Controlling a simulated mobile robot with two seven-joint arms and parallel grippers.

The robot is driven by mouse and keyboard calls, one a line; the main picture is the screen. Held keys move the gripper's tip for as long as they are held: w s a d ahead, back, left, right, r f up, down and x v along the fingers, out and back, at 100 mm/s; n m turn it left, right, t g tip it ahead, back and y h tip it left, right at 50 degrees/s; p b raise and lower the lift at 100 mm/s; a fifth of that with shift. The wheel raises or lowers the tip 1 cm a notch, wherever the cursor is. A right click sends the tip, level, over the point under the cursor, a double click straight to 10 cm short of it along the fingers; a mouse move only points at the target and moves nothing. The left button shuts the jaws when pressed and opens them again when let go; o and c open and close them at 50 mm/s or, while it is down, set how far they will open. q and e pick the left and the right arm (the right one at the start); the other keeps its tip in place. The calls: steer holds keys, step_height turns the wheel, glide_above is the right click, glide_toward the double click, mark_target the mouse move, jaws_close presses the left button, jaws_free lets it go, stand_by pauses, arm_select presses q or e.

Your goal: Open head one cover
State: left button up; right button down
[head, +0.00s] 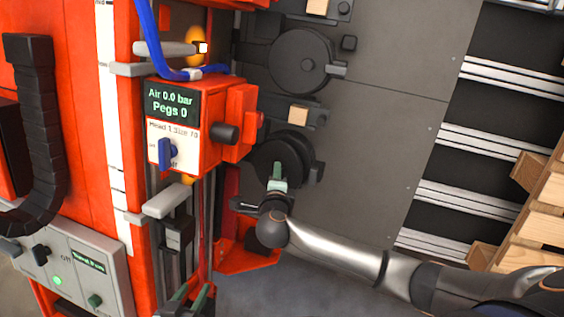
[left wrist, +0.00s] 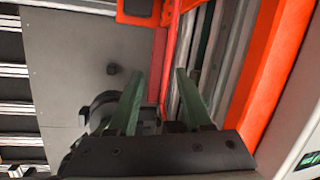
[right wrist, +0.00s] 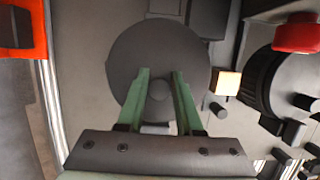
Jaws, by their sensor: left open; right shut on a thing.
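A round dark cover (head: 291,146) with a central knob is on the grey panel beside the orange head box (head: 185,125). The box display reads "Air 0.0 bar, Pegs 0". My right gripper (head: 278,178) reaches the cover from below. In the right wrist view the cover (right wrist: 150,45) faces me, and the right gripper (right wrist: 158,85) is shut on its knob (right wrist: 158,91). I cannot tell whether the cover is seated or lifted. My left gripper (head: 190,297) is open and empty at the bottom of the head view; its spread fingers show in the left wrist view (left wrist: 157,85).
Another round dark disc (head: 302,60) is higher on the panel. A wooden block (head: 298,115) lies between the discs. A blue hose (head: 155,45) loops above the box. A control box (head: 75,265) stands lower left. Wooden slats (head: 545,210) are at right. The panel's middle is clear.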

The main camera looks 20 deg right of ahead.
steer(key=shift+a+r, duration=0.15)
steer(key=shift+a+r+p, duration=0.25)
steer(key=shift+a+p, duration=0.1)
steer(key=shift+a, duration=0.75)
steer(key=shift+a, duration=0.1)
steer(key=shift+a+r, duration=0.25)
steer(key=shift+a, duration=0.7)
steer(key=c, duration=0.7)
jaws_free()
